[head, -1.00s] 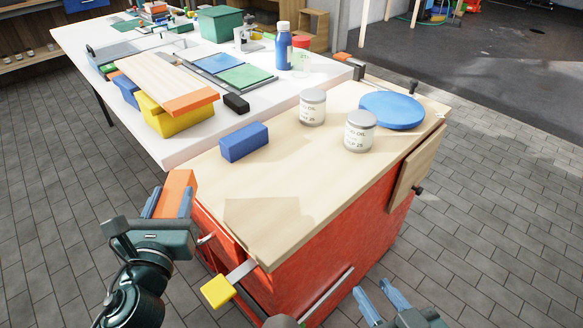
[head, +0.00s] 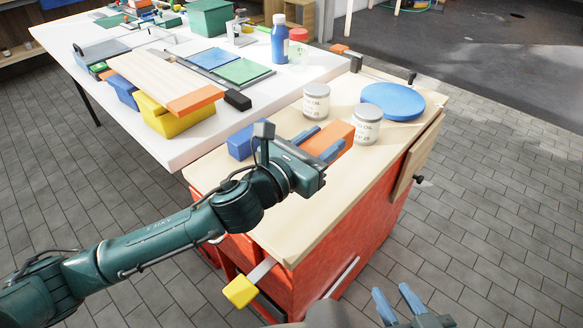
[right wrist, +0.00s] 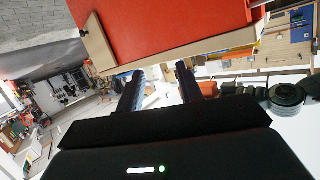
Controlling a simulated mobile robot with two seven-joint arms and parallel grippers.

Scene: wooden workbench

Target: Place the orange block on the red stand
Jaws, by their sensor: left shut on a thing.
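The orange block (head: 333,136) is between the blue fingers of my left gripper (head: 322,143), which is shut on it. The gripper is over the wooden top, left of the front can; whether the block touches the top is unclear. I see no separate red stand; the red item here is the cabinet body (head: 340,240) under the wooden top, also in the right wrist view (right wrist: 160,20). A round blue disc (head: 393,101) lies at the back right of the top. My right gripper (head: 393,290) is open and empty in front of the cabinet; its fingers show in the right wrist view (right wrist: 160,70).
Two cans (head: 316,100) (head: 367,124) stand between the block and the disc. A blue block (head: 240,141) lies partly behind my left arm. A yellow-ended clamp (head: 240,291) sticks out at the front. The front wooden top (head: 290,220) is clear. A white table (head: 190,148) adjoins behind.

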